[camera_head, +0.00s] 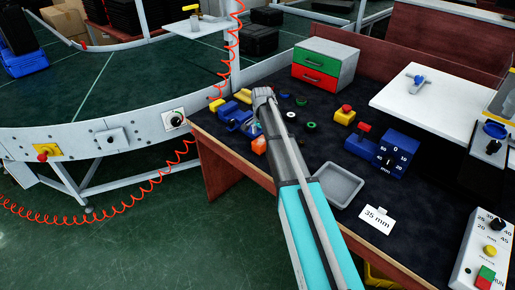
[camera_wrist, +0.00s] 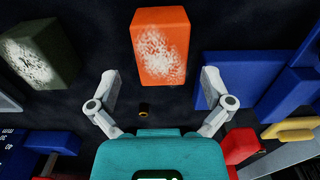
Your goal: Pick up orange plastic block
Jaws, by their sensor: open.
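The orange plastic block (camera_wrist: 160,46) has a pale, worn patch on its face. In the wrist view it lies on the dark tabletop, at the upper middle, beyond the fingertips and lined up with the gap between them. My gripper (camera_wrist: 158,84) is open, with one finger on each side of that gap and nothing held. In the head view the orange block (camera_head: 259,145) shows left of my grey and turquoise arm, near the table's left edge. My gripper is mostly hidden behind the arm there.
A dark green block (camera_wrist: 40,52) lies left of the orange one, and blue parts (camera_wrist: 250,82) lie close on the right. In the head view, a grey tray (camera_head: 340,203) and a drawer box (camera_head: 325,64) stand on the table. The curved conveyor (camera_head: 100,92) is at left.

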